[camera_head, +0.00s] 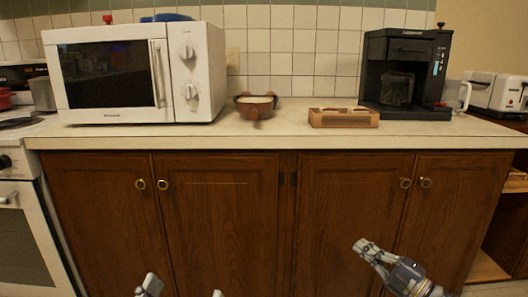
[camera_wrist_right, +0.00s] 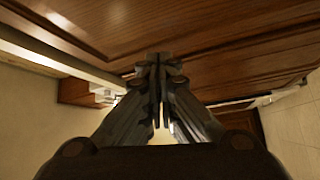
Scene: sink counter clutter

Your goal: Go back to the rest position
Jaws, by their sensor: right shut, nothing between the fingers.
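My right gripper (camera_head: 364,246) is low in front of the brown cabinet doors in the head view, pointing up and left. Its fingers are shut with nothing between them. In the right wrist view the closed fingers (camera_wrist_right: 158,62) meet at the centre, with brown wood beyond. My left gripper (camera_head: 184,290) only just shows at the bottom edge of the head view. Its two fingertips are apart with a clear gap, and the rest is out of frame.
Closed cabinet doors (camera_head: 225,215) stand below. A stove (camera_head: 25,230) is at the left.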

